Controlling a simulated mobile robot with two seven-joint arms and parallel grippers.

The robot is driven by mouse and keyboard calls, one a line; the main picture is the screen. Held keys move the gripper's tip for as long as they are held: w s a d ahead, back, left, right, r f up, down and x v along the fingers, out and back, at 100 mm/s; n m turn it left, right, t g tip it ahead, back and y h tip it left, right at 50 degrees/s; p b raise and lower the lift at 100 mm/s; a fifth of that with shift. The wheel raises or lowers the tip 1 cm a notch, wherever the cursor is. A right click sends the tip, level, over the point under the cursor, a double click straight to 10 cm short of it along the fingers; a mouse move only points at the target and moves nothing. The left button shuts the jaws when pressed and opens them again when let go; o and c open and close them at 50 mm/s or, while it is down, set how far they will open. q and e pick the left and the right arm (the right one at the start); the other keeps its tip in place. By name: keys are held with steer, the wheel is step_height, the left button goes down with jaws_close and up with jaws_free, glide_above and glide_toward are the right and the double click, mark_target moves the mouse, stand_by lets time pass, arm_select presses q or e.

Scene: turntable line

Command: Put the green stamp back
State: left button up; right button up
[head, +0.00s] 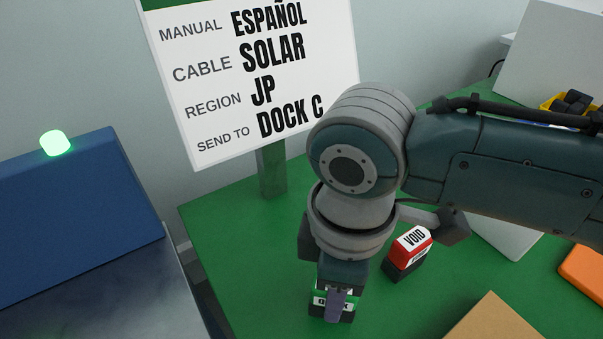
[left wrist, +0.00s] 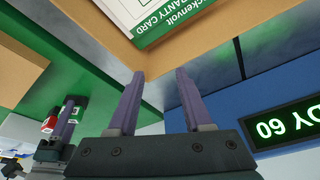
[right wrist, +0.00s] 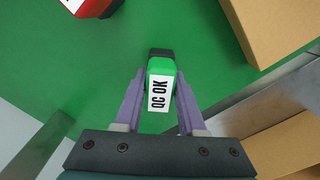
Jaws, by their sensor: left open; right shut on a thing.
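The green stamp, with a white "QC OK" label and a black base, shows in the right wrist view (right wrist: 160,88) and partly in the head view (head: 320,297). My right gripper (head: 336,300) is shut on it, with one purple finger on each side. The stamp is at or just above the green tabletop (head: 235,220); I cannot tell whether its base touches. My left gripper (left wrist: 158,80) is open and empty in the left wrist view; it is out of the head view.
A red VOID stamp (head: 410,252) stands close right of my right gripper. A cardboard box (head: 490,322) is at the front right, an orange item (head: 582,270) beyond it. A sign (head: 255,75) stands behind. A blue machine (head: 80,215) with a lit green lamp (head: 56,142) is left.

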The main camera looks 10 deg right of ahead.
steer(key=o, duration=1)
steer(key=shift+o, duration=0.2)
step_height(320, 180, up, 12)
steer(key=p, duration=0.4)
steer(key=s+a+m+t+y, duration=0.1)
steer(key=s+a+m+y, duration=0.2)
steer(key=s+a, duration=0.15)
steer(key=s+d+m+t+h, duration=0.1)
steer(key=s+d+m, duration=0.3)
steer(key=d, duration=0.3)
steer(key=s+d+m+t+h, duration=0.1)
steer(key=s+d+m, duration=0.2)
steer(key=d, duration=0.3)
steer(key=shift+s+d+f+m+t+h, duration=0.3)
steer(key=shift+s+d+m+h, duration=0.1)
steer(key=shift+m, duration=0.1)
